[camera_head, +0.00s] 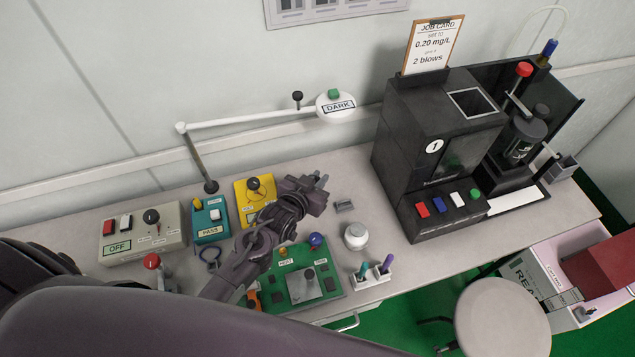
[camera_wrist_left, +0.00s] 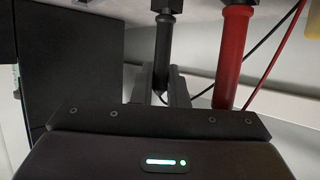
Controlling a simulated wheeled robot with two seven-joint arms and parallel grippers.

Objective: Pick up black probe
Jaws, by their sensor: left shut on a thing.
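The black probe (camera_wrist_left: 162,45) is a slim dark handle with a collar near its upper end in the left wrist view. My left gripper (camera_wrist_left: 169,88) is shut on its lower part. A red probe (camera_wrist_left: 233,50) stands beside it to the right, apart from the fingers. In the head view my left gripper (camera_head: 319,181) is above the back of the bench, right of the yellow tester (camera_head: 241,190). I cannot make out the black probe in the head view. My right gripper is not in view.
A large black machine (camera_head: 425,130) stands right of the gripper. A white round pot (camera_head: 355,236), a small grey block (camera_head: 344,206) and a green tester (camera_head: 333,275) lie nearby. Teal (camera_head: 214,216) and beige testers (camera_head: 173,234) stand left. A white lamp arm (camera_head: 250,118) spans behind.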

